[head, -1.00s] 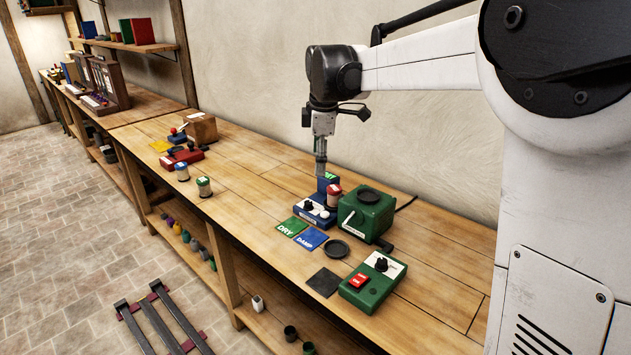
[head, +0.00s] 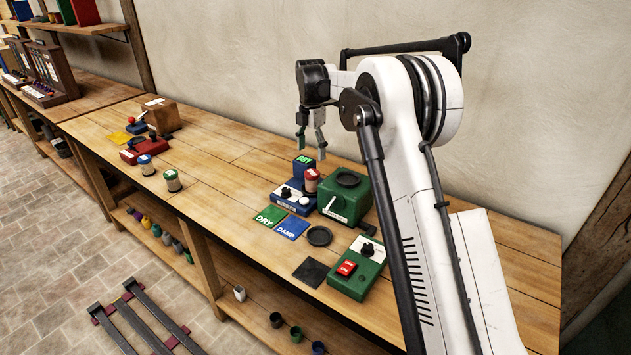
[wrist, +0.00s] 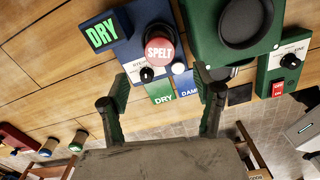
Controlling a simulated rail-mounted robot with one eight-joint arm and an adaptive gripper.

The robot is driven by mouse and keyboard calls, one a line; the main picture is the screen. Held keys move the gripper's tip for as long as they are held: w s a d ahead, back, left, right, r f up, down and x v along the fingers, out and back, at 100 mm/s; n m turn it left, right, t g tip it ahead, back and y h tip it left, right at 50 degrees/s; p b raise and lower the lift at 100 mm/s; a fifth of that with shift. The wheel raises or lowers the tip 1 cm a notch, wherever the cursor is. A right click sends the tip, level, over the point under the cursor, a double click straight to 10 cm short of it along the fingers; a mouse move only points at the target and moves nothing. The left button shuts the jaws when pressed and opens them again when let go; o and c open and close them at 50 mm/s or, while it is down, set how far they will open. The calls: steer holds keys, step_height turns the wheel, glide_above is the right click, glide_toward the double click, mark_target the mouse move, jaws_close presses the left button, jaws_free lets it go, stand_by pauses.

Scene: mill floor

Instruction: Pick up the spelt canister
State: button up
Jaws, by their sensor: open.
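The spelt canister (head: 311,181) has a red lid and a pale body and stands upright on the blue meter (head: 287,205). In the wrist view its red top (wrist: 160,51) reads SPELT and lies ahead of the fingertips, roughly midway between them sideways. My gripper (head: 312,148) is open and empty, pointing down above the canister and apart from it. In the wrist view both fingers of my gripper (wrist: 161,92) are spread wide. The meter's upright screen (wrist: 104,34) reads DRY in green.
A green machine (head: 347,199) stands close to the right of the canister. A green DRY card (head: 270,216) and a blue DAMP card (head: 292,228) lie in front. A green box with a red switch (head: 358,268) is nearer. Two other canisters (head: 172,180) (head: 146,165) stand left.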

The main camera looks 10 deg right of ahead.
mark_target(312, 182)
step_height(312, 182, down, 13)
steer(key=shift+f+p, duration=0.1)
steer(key=shift+p, duration=0.45)
steer(key=shift+c, duration=0.4)
steer(key=c, duration=1.5)
steer(key=shift+o, duration=0.2)
